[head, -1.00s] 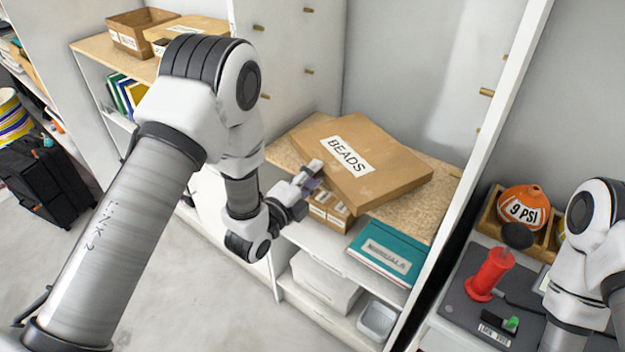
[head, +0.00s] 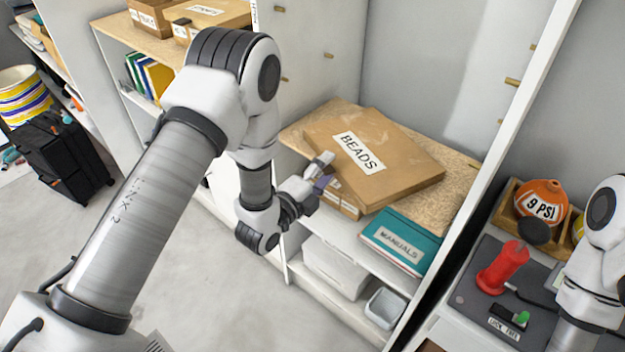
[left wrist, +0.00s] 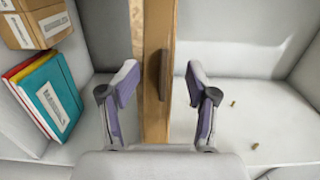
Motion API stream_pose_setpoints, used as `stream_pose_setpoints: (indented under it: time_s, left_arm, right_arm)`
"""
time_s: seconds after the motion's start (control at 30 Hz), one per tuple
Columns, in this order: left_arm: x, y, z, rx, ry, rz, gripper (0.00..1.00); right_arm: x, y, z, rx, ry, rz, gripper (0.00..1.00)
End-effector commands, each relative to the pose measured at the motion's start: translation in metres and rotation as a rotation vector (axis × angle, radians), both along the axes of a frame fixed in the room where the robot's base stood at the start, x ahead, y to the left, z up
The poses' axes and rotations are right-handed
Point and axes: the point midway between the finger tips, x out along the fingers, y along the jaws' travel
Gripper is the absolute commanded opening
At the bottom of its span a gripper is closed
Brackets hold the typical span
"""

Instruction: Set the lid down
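The lid, a flat brown cardboard piece labelled BEADS (head: 400,170), lies over the speckled shelf board (head: 455,200), its front corner overhanging the front edge. Whether it rests fully on the board is unclear. My left gripper (head: 321,172) is at its left front edge, one finger above and one below. In the left wrist view, my left gripper (left wrist: 160,100) is open. Its fingers stand apart on either side of a brown strip (left wrist: 155,60), with gaps visible; which part is lid and which is board I cannot tell. My right gripper is out of view.
Below the lid are a small cardboard box (head: 345,203), a teal MANUALS binder (head: 402,243) and white bins (head: 333,268). A side panel (head: 492,165) bounds the bay at right. A ball marked 9 PSI (head: 541,203) and a red pump (head: 502,268) stand beyond it.

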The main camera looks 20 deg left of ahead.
Motion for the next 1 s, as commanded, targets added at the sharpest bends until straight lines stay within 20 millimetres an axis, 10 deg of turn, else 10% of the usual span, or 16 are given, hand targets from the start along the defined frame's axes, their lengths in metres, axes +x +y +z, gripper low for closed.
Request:
stream_pose_setpoints:
  time_s: [0.4,0.7,0.83,1.0]
  left_arm:
    - [-0.092,0.029,-0.002,-0.001,0.003,0.004,0.58]
    - [-0.105,0.031,-0.004,-0.013,0.021,0.000,0.58]
    - [-0.114,0.030,-0.052,-0.152,0.271,0.022,0.58]
    - [-0.182,0.042,-0.176,-0.572,0.946,0.359,0.58]
  right_arm:
    - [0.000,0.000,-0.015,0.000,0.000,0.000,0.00]
    - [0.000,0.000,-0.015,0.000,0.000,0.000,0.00]
    - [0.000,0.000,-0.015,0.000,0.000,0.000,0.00]
    - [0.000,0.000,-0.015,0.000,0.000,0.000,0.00]
